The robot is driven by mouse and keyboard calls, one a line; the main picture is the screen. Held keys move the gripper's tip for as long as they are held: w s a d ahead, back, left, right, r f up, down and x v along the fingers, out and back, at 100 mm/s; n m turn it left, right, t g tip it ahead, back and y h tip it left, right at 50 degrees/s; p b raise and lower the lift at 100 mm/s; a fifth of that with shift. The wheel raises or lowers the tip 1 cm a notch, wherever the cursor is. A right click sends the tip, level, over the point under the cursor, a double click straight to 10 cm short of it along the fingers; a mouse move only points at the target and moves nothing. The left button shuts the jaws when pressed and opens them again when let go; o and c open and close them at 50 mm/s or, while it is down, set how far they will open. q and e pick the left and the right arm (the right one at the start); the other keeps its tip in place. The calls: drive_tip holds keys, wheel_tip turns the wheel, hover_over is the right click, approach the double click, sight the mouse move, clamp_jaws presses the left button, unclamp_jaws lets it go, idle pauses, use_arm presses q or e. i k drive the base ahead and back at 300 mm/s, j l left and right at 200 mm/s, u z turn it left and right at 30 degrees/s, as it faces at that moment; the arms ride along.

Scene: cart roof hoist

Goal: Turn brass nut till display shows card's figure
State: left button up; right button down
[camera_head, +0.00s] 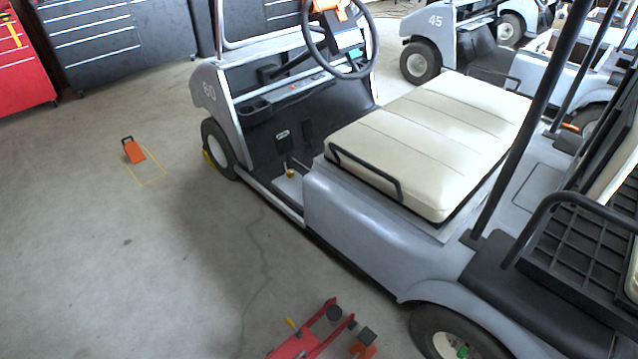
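A grey golf cart numbered 60 (345,210) fills the middle of the view, with a cream seat (430,145). A small brass-coloured piece (290,172) sits at the foot of a short lever on its dark floor, too small to tell whether it is the brass nut. Orange, white and teal items show around the steering wheel (308,40). No figure can be read on them, and I cannot make out the display or the card. Neither of my grippers is in view.
A red jack-like device (296,345) lies on the floor at the bottom, partly cut off. An orange wheel chock (134,151) stands near a yellow floor outline. Tool cabinets (110,40) line the back left. Cart 45 (455,45) is behind. The left floor is mostly clear.

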sight(290, 173)
drive_tip(key=k+j+z, duration=0.1)
drive_tip(key=j, duration=0.3)
drive_tip(key=k+j+z, duration=0.1)
drive_tip(key=j, duration=0.3)
drive_tip(key=k+j+z, duration=0.1)
drive_tip(key=j, duration=0.25)
drive_tip(key=k+j, duration=0.3)
drive_tip(key=k+j+z, duration=0.15)
drive_tip(key=j, duration=0.3)
drive_tip(key=i+j+z, duration=0.1)
drive_tip(key=j, duration=0.25)
drive_tip(key=i+j+z, duration=0.1)
drive_tip(key=j, duration=0.25)
drive_tip(key=i+j+z, duration=0.1)
drive_tip(key=j, duration=0.3)
drive_tip(key=i+j+z, duration=0.15)
drive_tip(key=j, duration=0.25)
drive_tip(key=i+j, duration=0.35)
drive_tip(key=i, duration=0.15)
drive_tip(key=l+z, duration=0.05)
